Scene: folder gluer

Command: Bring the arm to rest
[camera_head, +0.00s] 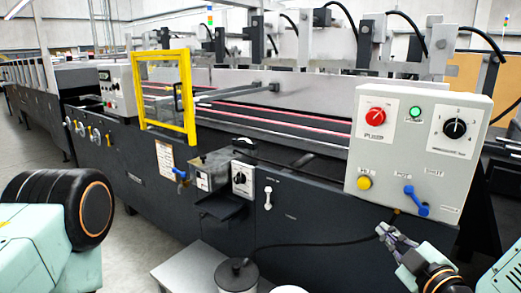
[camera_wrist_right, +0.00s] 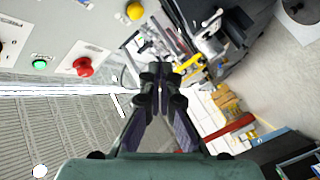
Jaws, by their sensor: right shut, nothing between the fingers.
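My right gripper (camera_head: 385,232) is in the lower right of the head view, just below the lower edge of the grey control box. Its fingers are together, with nothing seen between them. In the right wrist view the shut fingers (camera_wrist_right: 158,75) point up the middle of the picture. The grey control box (camera_head: 370,150) carries a red button (camera_head: 375,116), a green button (camera_head: 415,113), a black knob (camera_head: 455,128), a yellow button (camera_head: 364,183) and a blue lever (camera_head: 416,201). My left arm shows at the lower left, but its gripper is out of view.
The long dark machine (camera_head: 290,222) runs across the view, with a yellow guard frame (camera_head: 190,95) standing on it. A smaller switch box (camera_head: 243,180) is on its front. A grey platform with a dark round-based object (camera_head: 237,276) stands in front. Bare floor shows at the left.

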